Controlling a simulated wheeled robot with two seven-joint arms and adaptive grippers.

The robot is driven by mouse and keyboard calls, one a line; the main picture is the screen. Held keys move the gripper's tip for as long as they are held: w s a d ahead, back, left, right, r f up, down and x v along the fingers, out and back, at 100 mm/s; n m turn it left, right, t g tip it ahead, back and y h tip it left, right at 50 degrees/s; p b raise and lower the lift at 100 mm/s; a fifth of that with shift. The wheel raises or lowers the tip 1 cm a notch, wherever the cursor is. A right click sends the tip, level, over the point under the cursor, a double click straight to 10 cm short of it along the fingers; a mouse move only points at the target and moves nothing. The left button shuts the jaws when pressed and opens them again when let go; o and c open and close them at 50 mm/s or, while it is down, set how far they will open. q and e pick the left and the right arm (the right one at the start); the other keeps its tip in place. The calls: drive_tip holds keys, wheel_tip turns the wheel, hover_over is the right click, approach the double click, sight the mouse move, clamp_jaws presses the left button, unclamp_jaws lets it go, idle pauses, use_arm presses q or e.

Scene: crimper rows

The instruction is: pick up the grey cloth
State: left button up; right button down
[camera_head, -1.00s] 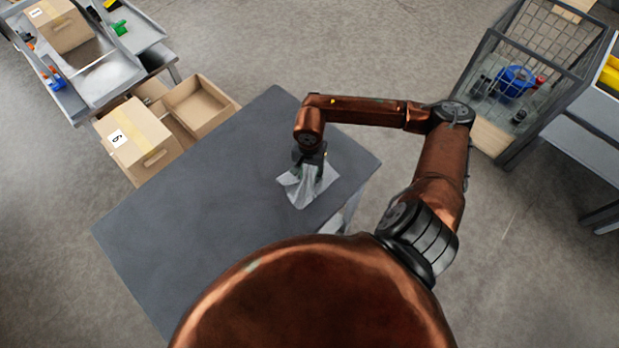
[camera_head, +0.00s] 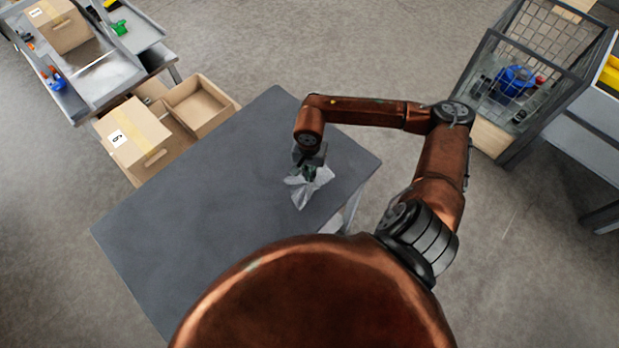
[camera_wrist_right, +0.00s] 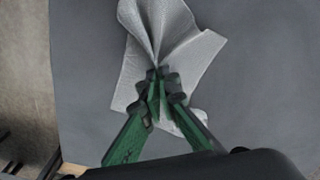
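The grey cloth (camera_head: 312,187) is crumpled near the right edge of the dark grey table (camera_head: 220,190). My right gripper (camera_head: 310,175) points down at it. In the right wrist view the green fingers of my right gripper (camera_wrist_right: 163,75) are close together at the tips. Folds of the cloth (camera_wrist_right: 165,35) run together at these fingertips, so the gripper is shut on a gathered part of it. Whether the cloth's lower edges touch the table cannot be told. My left gripper is not in view.
Open cardboard boxes (camera_head: 200,105) and a closed box (camera_head: 132,138) stand beyond the table's left edge. A wire-mesh cart (camera_head: 540,60) holding a blue item (camera_head: 515,81) stands at the right. Most of the tabletop is bare.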

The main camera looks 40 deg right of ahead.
drive_tip(key=shift+s+f, duration=0.1)
drive_tip(key=shift+f, duration=0.1)
wheel_tip(320, 180, up, 12)
drive_tip(key=p, duration=0.5)
drive_tip(key=shift+r, duration=0.15)
drive_tip(key=shift+w, duration=0.2)
